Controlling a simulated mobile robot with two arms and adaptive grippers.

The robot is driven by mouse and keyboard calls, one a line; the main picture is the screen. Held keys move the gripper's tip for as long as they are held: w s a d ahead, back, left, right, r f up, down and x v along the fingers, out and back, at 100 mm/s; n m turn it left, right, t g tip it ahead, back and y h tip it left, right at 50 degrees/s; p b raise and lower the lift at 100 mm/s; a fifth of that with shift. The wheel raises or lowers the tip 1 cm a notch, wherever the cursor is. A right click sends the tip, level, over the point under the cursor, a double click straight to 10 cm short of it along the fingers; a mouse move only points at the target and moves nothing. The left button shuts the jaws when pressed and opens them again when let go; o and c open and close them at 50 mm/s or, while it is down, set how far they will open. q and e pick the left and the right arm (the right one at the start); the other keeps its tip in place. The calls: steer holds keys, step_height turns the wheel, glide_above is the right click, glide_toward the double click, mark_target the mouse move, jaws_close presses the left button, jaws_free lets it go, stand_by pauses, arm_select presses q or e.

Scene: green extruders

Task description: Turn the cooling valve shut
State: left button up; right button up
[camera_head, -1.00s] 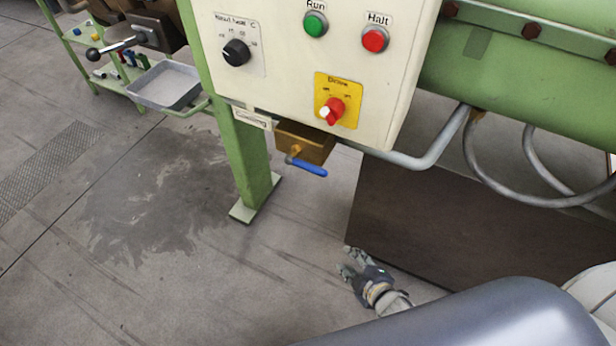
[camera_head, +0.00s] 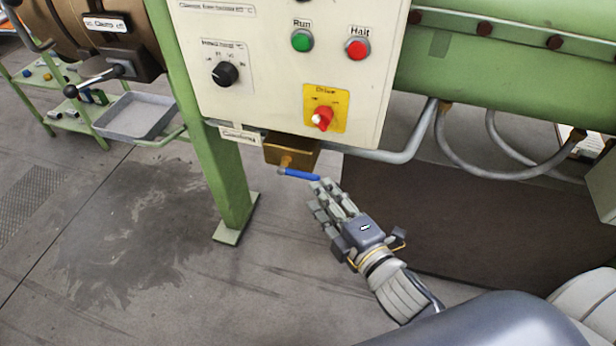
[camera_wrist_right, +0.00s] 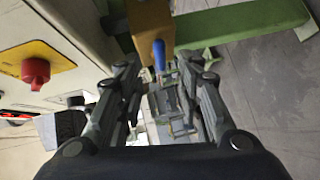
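The cooling valve is a brass block (camera_head: 291,151) under the control box, below a small label reading something like "Cooling" (camera_head: 240,135). Its blue lever (camera_head: 299,174) points right, roughly level, tilted slightly down. My right gripper (camera_head: 322,194) is just below and right of the lever's free end. In the right wrist view the brass block (camera_wrist_right: 150,25) and blue lever (camera_wrist_right: 159,54) show ahead. The gripper's fingers (camera_wrist_right: 158,85) stand apart on either side of the lever's line. I cannot tell if they touch it. My left gripper is not in view.
The control box (camera_head: 270,80) hangs above, with a red drive switch (camera_head: 322,118) close over the valve. A green post (camera_head: 222,185) stands left and a grey pipe (camera_head: 400,154) runs right. A grey tray (camera_head: 135,117) sits far left. The floor below is clear.

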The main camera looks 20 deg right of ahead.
mark_target(300, 175)
steer(key=x, duration=0.7)
steer(key=shift+p, duration=0.4)
jaws_close()
